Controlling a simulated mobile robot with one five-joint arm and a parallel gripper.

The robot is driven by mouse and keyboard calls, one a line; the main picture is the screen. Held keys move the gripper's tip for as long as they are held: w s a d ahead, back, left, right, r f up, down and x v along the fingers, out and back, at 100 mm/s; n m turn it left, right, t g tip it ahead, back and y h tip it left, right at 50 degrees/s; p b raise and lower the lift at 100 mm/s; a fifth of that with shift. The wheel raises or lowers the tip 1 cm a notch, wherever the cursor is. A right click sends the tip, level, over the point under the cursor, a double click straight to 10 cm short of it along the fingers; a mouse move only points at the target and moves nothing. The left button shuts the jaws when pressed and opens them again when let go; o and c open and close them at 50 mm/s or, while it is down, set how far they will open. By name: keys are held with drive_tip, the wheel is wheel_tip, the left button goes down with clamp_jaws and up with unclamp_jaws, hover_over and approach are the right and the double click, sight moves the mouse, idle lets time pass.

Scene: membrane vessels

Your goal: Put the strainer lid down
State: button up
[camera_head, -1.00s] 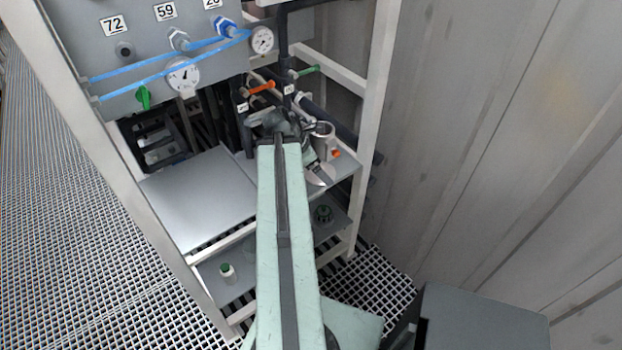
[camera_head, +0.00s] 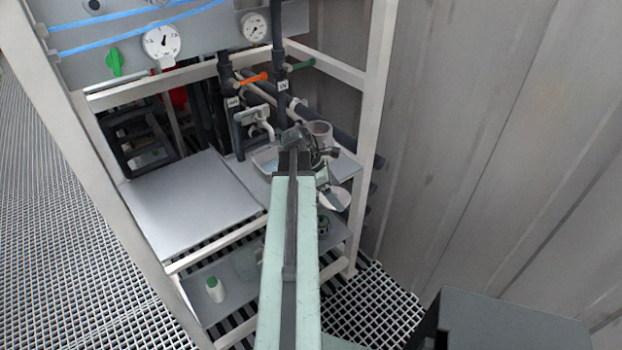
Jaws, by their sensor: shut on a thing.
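My gripper (camera_head: 327,188) hangs from the end of my green arm near the right front edge of the upper grey shelf. It is shut on a pale round disc, which I take to be the strainer lid (camera_head: 340,202). A grey finger crosses the disc, and the exact grip is partly hidden. The strainer body (camera_head: 320,131), a grey cup-like cylinder, stands behind my wrist and shows an open round top.
A bare grey panel (camera_head: 190,200) fills the shelf's left side. A shallow tray (camera_head: 266,160) sits behind my arm. The lower shelf (camera_head: 225,275) holds a green-capped white bottle (camera_head: 214,289) and a dark green round part (camera_head: 323,225). White frame posts and pipes stand close by.

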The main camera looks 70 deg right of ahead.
drive_tip(key=w+d, duration=0.1)
drive_tip(key=w, duration=0.1)
drive_tip(key=w+d, duration=0.2)
drive_tip(key=w, duration=0.1)
drive_tip(key=w+d, duration=0.2)
drive_tip(key=w, duration=0.1)
drive_tip(key=shift+w+d, duration=0.1)
drive_tip(key=shift+d, duration=0.1)
drive_tip(key=shift+w+d, duration=0.45)
drive_tip(key=shift+w, duration=0.2)
drive_tip(key=shift+w+d, duration=0.4)
drive_tip(key=shift+w, duration=0.2)
drive_tip(key=shift+w+d+f+b, duration=0.1)
drive_tip(key=shift+w+f+b, duration=0.05)
drive_tip(key=shift+f+b, duration=0.35)
drive_tip(key=shift+w+f+b, duration=0.15)
drive_tip(key=shift+f+b, duration=0.35)
drive_tip(key=shift+r, duration=0.25)
drive_tip(key=shift+s+f, duration=0.1)
drive_tip(key=shift+f, duration=0.15)
drive_tip(key=o, duration=1)
drive_tip(key=shift+r, duration=0.1)
drive_tip(key=shift+r, duration=0.1)
